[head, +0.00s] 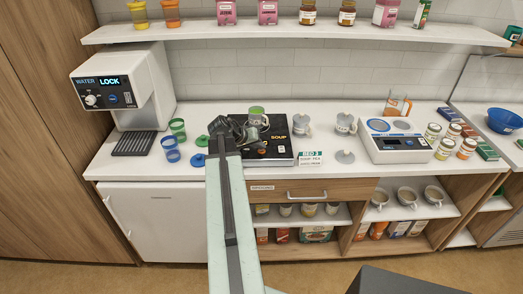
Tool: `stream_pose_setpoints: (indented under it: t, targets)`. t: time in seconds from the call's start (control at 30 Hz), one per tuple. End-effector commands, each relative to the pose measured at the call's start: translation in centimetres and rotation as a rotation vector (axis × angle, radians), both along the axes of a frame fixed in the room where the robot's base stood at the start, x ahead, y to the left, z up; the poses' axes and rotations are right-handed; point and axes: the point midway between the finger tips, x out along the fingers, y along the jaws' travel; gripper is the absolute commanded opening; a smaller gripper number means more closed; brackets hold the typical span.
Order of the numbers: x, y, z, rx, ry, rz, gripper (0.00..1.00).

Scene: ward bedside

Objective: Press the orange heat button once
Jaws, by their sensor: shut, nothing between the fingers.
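A white water dispenser (152,85) stands at the left of the counter. Its dark front panel (104,92) carries a display reading "WATER LOCK", a white knob (90,100), a blue button (112,99) and a small control at the right end. A black unit (280,152) marked "SOUP" lies mid-counter, with small orange marks on its front part. Which control is the heat button is too small to tell. My gripper (250,134) is shut and empty, over the left part of the black unit, with a green-topped cup (257,113) just behind it. Contact cannot be told.
Green and blue cups (170,143) and coloured lids stand left of my arm. Right of the black unit are grey mugs (302,124), a "BED 3" card (311,157), a white device with a display (395,143) and several jars. A shelf (290,31) runs above the counter.

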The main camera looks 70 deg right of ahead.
Motion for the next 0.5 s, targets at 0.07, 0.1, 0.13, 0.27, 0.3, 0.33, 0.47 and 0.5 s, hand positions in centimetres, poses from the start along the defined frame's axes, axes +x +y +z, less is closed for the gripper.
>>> stream_pose_setpoints:
  t: [0.07,0.1,0.13,0.27,0.3,0.33,0.47,0.5]
  targets:
    - [0.01,0.00,0.01,0.000,0.000,0.000,0.00]
    - [0.01,0.00,-0.01,0.000,0.000,0.000,0.00]
    - [0.01,0.00,-0.02,0.000,0.000,0.000,0.00]
    - [0.02,0.00,-0.17,0.000,0.000,0.000,0.00]
    - [0.02,0.00,-0.23,0.000,0.000,0.000,0.00]
    - [0.02,0.00,-0.27,0.000,0.000,0.000,0.00]
    - [0.03,0.00,-0.43,0.000,0.000,0.000,0.00]
    - [0.02,0.00,-0.47,0.000,0.000,0.000,0.00]
